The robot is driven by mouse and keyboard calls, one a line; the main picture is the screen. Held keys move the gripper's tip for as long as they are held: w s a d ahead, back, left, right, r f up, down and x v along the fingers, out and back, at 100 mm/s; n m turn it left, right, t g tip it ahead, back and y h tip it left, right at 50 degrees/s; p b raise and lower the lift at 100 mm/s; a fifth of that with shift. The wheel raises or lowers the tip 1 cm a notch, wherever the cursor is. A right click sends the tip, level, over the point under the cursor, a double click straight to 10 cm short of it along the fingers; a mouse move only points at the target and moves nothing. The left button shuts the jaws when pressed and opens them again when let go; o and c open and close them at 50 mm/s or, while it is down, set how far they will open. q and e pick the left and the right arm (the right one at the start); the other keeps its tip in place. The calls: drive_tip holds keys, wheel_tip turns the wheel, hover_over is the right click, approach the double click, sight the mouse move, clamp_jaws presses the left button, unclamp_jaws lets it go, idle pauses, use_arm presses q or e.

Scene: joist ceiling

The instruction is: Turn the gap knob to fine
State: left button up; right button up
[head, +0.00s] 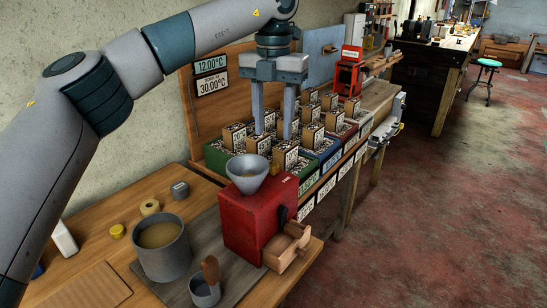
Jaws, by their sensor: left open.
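A red mill (247,222) with a grey funnel hopper (247,177) stands on the near bench. A small dark part on its right face (283,216) may be the gap knob; its setting is too small to read. A wooden piece (287,248) sits at the mill's lower front. My left gripper (273,134) points down with its two fingers apart and nothing between them that I can tell is held. It appears above and behind the mill, over or among the small boxes, clear of the dark part. My right gripper is out of view.
A grey pot (161,248) and a small cup with a wooden handle (205,290) stand left of the mill. Several patterned boxes (312,135) sit in coloured trays behind it. A red device (348,73) stands farther back.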

sight(273, 164)
use_arm(q)
wheel_tip(273, 164, down, 9)
drive_tip(key=shift+r, duration=0.2)
idle(0.3)
clamp_jaws()
